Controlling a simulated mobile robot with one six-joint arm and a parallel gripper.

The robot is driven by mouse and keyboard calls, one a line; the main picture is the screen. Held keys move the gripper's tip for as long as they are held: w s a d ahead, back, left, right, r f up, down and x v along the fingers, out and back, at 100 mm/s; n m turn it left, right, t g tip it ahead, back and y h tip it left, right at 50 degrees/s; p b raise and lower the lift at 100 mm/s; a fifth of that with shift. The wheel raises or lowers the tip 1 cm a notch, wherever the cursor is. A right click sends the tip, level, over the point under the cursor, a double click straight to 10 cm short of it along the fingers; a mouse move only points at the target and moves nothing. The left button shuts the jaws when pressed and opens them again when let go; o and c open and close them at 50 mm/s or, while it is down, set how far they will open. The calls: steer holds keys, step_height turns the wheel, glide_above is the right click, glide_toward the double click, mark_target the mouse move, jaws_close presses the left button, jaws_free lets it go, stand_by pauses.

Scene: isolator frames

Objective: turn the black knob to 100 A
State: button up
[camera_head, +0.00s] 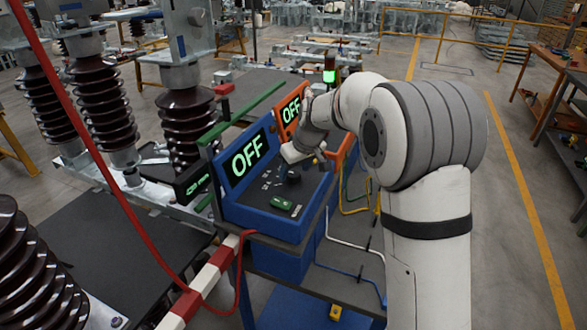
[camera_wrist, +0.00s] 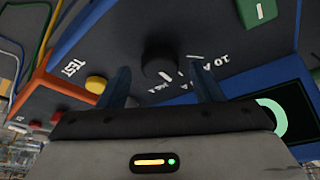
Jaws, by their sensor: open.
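The black knob (camera_wrist: 158,62) stands on the dark panel of the blue test console (camera_head: 262,222). In the wrist view it is between and slightly beyond the fingertips of my gripper (camera_wrist: 160,74). My gripper is open, with one finger on each side of the knob; I cannot tell whether either touches it. A white mark shows on the knob's near side. A "10 A" label (camera_wrist: 224,62) is to the right of it; another label near the knob's lower edge is too small to read surely. In the head view my gripper (camera_head: 292,156) is over the console and the knob is not clear.
The console's display (camera_head: 249,159) reads OFF, as does the orange unit's (camera_head: 291,110) behind. A yellow button (camera_wrist: 96,84) beside "TEST" and a green part (camera_head: 283,203) are on the panel. A red cable (camera_head: 95,140) and brown insulators (camera_head: 105,110) stand left.

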steer(key=shift+w+a+f, duration=0.1)
steer(key=shift+w+f, duration=0.05)
steer(key=shift+f, duration=0.3)
steer(key=shift+c, duration=0.2)
steer(key=c, duration=1)
